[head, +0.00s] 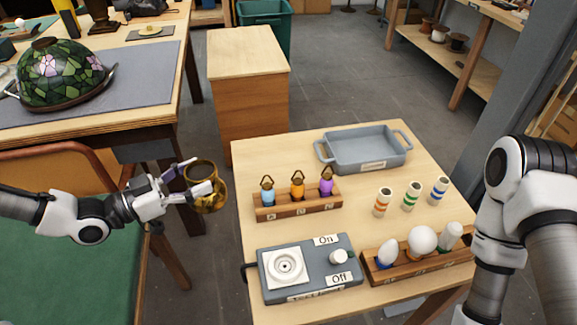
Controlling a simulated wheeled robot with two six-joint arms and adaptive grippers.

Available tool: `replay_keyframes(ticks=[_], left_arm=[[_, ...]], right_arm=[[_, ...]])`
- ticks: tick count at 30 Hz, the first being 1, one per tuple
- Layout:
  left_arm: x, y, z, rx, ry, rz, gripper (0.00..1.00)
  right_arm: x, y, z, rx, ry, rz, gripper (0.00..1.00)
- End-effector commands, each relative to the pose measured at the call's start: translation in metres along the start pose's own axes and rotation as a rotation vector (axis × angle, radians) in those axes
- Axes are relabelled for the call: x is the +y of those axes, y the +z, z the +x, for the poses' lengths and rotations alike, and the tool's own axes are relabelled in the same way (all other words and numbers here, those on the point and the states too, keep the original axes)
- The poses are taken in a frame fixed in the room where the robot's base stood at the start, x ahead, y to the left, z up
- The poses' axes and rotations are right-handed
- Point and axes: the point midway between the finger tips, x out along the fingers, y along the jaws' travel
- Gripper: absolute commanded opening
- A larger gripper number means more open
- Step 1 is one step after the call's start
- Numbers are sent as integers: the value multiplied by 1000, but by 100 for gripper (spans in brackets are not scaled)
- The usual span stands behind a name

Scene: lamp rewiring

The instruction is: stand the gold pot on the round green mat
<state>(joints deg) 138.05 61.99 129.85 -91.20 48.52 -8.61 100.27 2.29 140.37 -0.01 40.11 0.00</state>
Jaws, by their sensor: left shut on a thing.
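The gold pot (207,200) hangs in the air left of the light wooden table, above the floor. My left gripper (203,187) is shut on it, with fingers at its upper part. The fingers hide some of the pot, and I cannot tell whether it is exactly upright. I cannot make out a round green mat in this view. My right arm comes in at the right edge, but its gripper is not in view.
The light table (345,220) bears a grey tray (365,152), a rack of coloured lamps (297,205), a test board (310,290), striped cylinders and a bulb rack (415,267). A stained-glass shade (60,75) stands on the left bench. A wooden cabinet (250,120) stands behind.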

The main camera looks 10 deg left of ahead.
Motion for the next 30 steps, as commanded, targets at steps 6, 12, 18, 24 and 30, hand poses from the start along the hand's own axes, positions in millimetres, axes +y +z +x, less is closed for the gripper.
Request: replay_keyframes(ticks=[6, 12, 18, 24, 30], left_arm=[[-6, 8, 37, -9, 7, 6, 17], [-16, 10, 83, -6, 6, 6, 17], [-26, 14, 131, -2, 5, 5, 17], [-32, 21, 153, 0, 0, 0, 17], [-32, 50, 152, 0, -1, 0, 17]], right_arm=[[0, 0, 18, -1, 0, 0, 40], [0, 0, 20, 0, 0, 0, 40], [0, 0, 16, 0, 0, 0, 40], [0, 0, 12, 0, 0, 0, 40], [0, 0, 7, 0, 0, 0, 40]])
